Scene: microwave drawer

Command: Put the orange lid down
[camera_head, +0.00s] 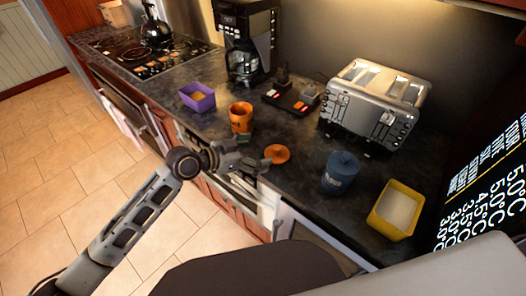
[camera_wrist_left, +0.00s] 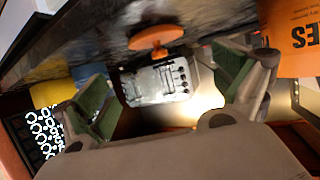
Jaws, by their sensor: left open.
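The orange lid (camera_head: 277,154) lies on the dark countertop, right of the orange canister (camera_head: 240,117). It also shows in the left wrist view (camera_wrist_left: 156,38), beyond the fingers and apart from them. My left gripper (camera_head: 256,165) is at the counter's front edge, just left of the lid. Its two green-padded fingers (camera_wrist_left: 165,85) are spread wide with nothing between them. The orange canister with dark lettering (camera_wrist_left: 302,38) is close to one finger in the left wrist view. My right gripper is not in view.
A silver toaster (camera_head: 374,106) stands behind the lid. A blue canister (camera_head: 341,172) and a yellow container (camera_head: 396,210) stand to the right. A purple container (camera_head: 197,97), a coffee maker (camera_head: 246,42) and the cooktop (camera_head: 150,54) are to the left. Bare counter surrounds the lid.

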